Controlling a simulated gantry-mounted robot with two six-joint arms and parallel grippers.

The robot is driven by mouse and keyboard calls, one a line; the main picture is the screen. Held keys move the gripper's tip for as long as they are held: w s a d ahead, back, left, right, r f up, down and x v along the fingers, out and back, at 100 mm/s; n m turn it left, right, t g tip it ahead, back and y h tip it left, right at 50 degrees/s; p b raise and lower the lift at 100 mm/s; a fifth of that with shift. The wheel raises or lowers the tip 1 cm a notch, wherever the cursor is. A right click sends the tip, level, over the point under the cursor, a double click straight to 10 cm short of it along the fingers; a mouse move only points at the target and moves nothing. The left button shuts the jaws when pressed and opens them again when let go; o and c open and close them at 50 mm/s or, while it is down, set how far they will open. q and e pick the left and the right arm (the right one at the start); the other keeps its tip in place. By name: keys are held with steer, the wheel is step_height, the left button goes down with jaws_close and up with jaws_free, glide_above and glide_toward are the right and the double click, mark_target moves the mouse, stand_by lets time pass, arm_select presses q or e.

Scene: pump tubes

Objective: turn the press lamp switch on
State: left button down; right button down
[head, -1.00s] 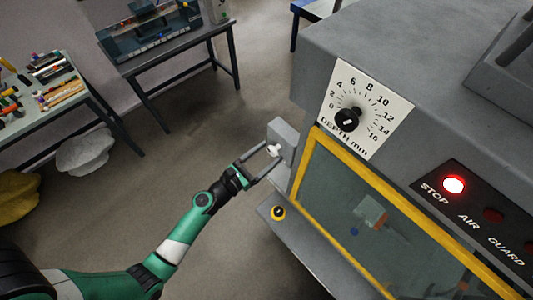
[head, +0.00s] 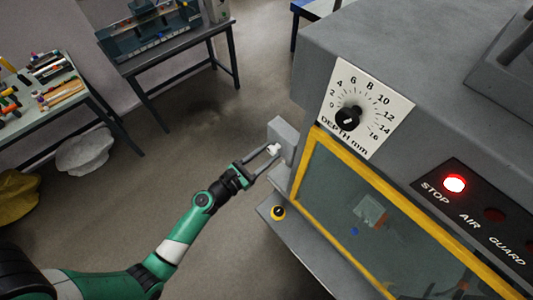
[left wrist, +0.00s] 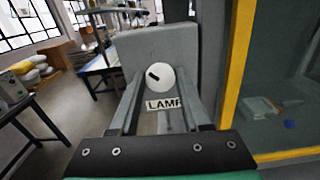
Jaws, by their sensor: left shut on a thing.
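The lamp switch is a round white knob with a black mark, seen in the left wrist view (left wrist: 160,76) on the front of a grey box (left wrist: 158,45). The mark slants toward the upper left. A "LAMP" label (left wrist: 163,104) sits below the knob. In the head view the white knob (head: 274,149) shows at the tips of my left gripper (head: 270,153), beside the press. The left gripper is shut on the knob, one finger on each side. My right gripper is not in view.
The press has a yellow-framed guard window (head: 345,190), a depth dial (head: 348,117) and a lit red STOP lamp (head: 454,184).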

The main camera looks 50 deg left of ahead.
arm_select(q)
steer(key=m+b, duration=0.1)
steer(key=m, duration=0.3)
steer(key=shift+d+f, duration=0.1)
steer(key=m+b, duration=0.2)
steer(key=m, duration=0.3)
steer(key=m+b, duration=0.1)
steer(key=m, duration=0.3)
steer(key=shift+d+f+b, duration=0.1)
steer(key=shift+b, duration=0.25)
steer(key=shift+m+b, duration=0.75)
steer(key=shift+m, duration=1.35)
steer(key=shift+c, duration=1.9)
jaws_free()
